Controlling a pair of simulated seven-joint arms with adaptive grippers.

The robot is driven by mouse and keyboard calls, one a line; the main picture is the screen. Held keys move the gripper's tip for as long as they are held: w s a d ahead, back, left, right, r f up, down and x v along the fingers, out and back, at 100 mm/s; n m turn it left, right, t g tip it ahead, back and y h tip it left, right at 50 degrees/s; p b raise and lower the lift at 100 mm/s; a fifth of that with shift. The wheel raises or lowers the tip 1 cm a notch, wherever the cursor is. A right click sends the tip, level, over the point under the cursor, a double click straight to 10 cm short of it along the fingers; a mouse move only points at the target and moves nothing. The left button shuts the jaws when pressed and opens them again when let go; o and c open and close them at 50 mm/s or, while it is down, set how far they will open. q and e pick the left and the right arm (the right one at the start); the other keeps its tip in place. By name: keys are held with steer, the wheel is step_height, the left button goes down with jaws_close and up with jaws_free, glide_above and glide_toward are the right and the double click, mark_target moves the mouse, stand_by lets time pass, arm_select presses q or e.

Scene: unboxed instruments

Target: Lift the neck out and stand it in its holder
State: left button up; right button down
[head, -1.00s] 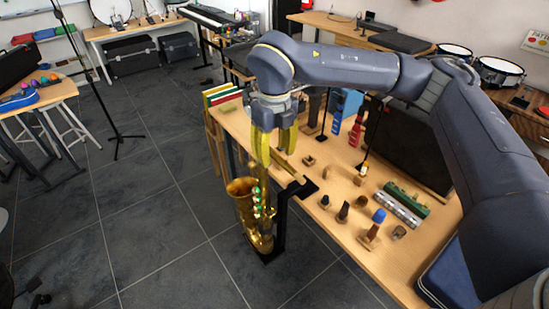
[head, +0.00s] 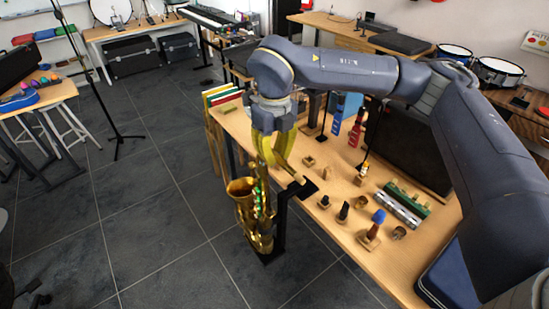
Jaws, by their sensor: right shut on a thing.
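The brass saxophone body (head: 258,215) stands upright on a black stand beside the near left edge of the wooden table. My right gripper (head: 272,163) has yellow fingers and is above the saxophone, by the table edge. It is shut on the neck, a slim gold piece that mostly merges with the fingers, so its outline is hard to make out. Several small wooden holders stand on the table, one of them a low block (head: 308,161) right of the gripper. I cannot tell which holder belongs to the neck. My left gripper is not in view.
Mouthpieces and a blue-topped piece (head: 378,217) stand on the near part of the table. A green and silver instrument (head: 404,205) lies to their right. A black bracket (head: 300,189) juts at the table edge. Dark floor is clear left of the saxophone.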

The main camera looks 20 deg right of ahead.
step_height(320, 180, up, 19)
steer(key=w+d+f+m, duration=0.1)
steer(key=w+d+f, duration=0.25)
steer(key=f, duration=0.55)
steer(key=w+d+f+m, duration=0.1)
steer(key=w+d+f, duration=0.25)
steer(key=f, duration=0.55)
steer(key=w+d+f+m, duration=0.1)
steer(key=w+d+f, duration=0.25)
steer(key=f, duration=0.55)
steer(key=w+d+f+n, duration=0.1)
steer(key=w+d+f, duration=0.3)
steer(key=d, duration=0.3)
steer(key=w+d+f+n, duration=0.2)
steer(key=w+d+f, duration=0.2)
steer(key=d+f, duration=0.1)
steer(key=shift+d, duration=0.9)
steer(key=shift+f, duration=0.1)
steer(key=shift+s+f, duration=0.1)
steer(key=shift+f, duration=2.3)
